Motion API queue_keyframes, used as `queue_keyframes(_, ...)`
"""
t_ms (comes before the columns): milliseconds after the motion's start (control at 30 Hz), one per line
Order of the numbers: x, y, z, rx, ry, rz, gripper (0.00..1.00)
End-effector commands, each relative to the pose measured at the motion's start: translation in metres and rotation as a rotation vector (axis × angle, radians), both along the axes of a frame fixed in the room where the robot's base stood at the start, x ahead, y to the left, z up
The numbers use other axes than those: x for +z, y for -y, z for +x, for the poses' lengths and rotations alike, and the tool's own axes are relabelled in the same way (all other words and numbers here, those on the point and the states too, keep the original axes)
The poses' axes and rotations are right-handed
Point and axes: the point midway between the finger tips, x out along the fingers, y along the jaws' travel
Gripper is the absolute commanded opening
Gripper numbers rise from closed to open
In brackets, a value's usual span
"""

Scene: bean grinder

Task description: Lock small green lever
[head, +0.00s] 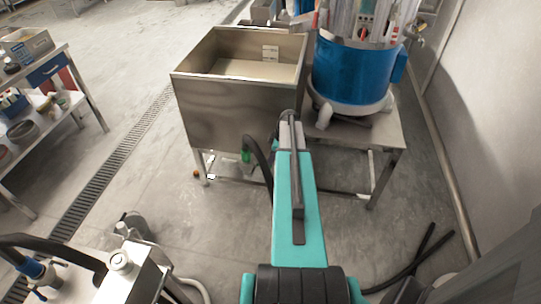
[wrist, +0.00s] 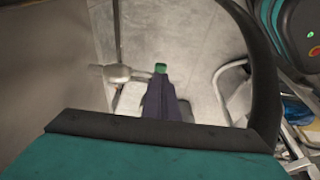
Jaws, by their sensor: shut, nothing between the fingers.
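The small green lever (head: 246,156) shows under the front edge of the steel basin in the head view, beside a dark hose. In the wrist view a small green piece (wrist: 160,68), which looks like the lever, sits right of a metal valve and pipe (wrist: 120,73). My gripper (wrist: 160,80) is dark, shut and empty, with its tip right at the green piece in the picture. I cannot tell whether they touch. In the head view my teal arm reaches toward the basin and my fingertips cannot be made out.
The steel basin (head: 235,118) stands on a legged frame beside a blue drum (head: 350,75). A black hose (wrist: 268,75) curves along the right in the wrist view. A shelf table (head: 45,115) stands at the left.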

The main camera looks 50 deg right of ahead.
Motion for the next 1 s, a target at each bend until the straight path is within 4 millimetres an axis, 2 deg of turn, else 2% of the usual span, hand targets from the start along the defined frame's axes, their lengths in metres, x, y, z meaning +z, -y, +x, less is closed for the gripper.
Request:
queue_keyframes(200, -0.010, 0.000, 0.000, 0.000, 0.000, 0.000, 0.00)
queue_keyframes(500, -0.012, 0.000, 0.000, 0.000, 0.000, 0.000, 0.00)
queue_keyframes(533, -0.010, -0.022, -0.003, 0.006, 0.000, 0.000, 0.00)
queue_keyframes(600, -0.012, -0.006, -0.001, 0.000, 0.000, 0.000, 0.00)
queue_keyframes(700, -0.012, -0.001, 0.000, 0.000, 0.003, 0.002, 0.00)
queue_keyframes(1000, -0.016, -0.007, 0.005, 0.013, 0.031, 0.020, 0.00)
